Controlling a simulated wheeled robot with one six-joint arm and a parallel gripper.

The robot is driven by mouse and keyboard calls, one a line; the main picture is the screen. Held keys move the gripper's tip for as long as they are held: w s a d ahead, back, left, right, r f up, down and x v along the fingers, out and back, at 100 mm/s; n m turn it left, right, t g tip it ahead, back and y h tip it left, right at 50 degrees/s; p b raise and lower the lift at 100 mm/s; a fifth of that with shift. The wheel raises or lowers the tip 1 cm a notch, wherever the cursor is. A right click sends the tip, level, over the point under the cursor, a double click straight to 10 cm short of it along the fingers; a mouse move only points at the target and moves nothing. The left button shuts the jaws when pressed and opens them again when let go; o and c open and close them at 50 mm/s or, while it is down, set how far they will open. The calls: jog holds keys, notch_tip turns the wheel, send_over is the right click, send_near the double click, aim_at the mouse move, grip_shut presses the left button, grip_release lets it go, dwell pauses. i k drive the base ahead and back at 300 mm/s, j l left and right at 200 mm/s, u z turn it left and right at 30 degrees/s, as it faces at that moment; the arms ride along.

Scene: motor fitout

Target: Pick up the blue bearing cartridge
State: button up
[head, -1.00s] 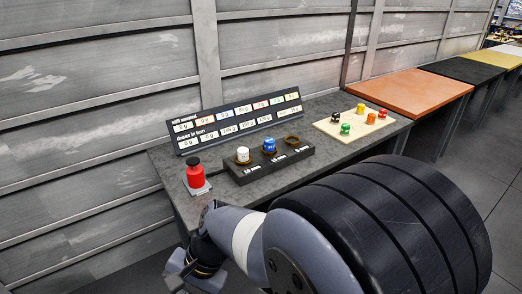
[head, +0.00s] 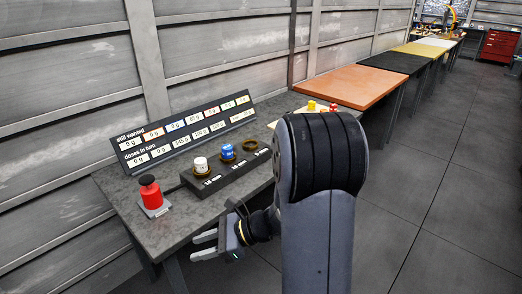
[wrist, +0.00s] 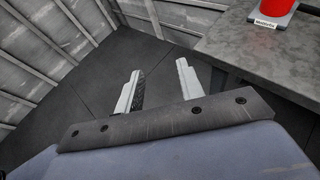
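The blue bearing cartridge (head: 228,152) stands upright in the middle socket of a dark block (head: 236,181) on the grey bench. A white cartridge (head: 200,165) stands in the socket to its left, and the right socket looks empty. My gripper (head: 199,246) is open and empty in front of the bench's front edge, to the lower left of the blue cartridge and apart from it. In the wrist view, my gripper's two fingers (wrist: 158,88) are spread with only dark floor between them. The blue cartridge is not in the wrist view.
A red cylinder (head: 151,195) with a black top stands on the bench's left; its base shows in the wrist view (wrist: 267,10). A sign board (head: 186,130) stands behind the block. My arm mostly hides a pale board (head: 283,122) with yellow and red pieces. Open floor lies right.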

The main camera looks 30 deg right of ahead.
aim_at(227, 149)
jog(key=i+l+z, duration=0.15)
jog(key=i, duration=0.3)
jog(key=i+l+z, duration=0.15)
jog(key=i+l, duration=0.2)
jog(key=i, duration=0.15)
jog(key=i+l+z, duration=0.2)
jog(key=i, duration=0.3)
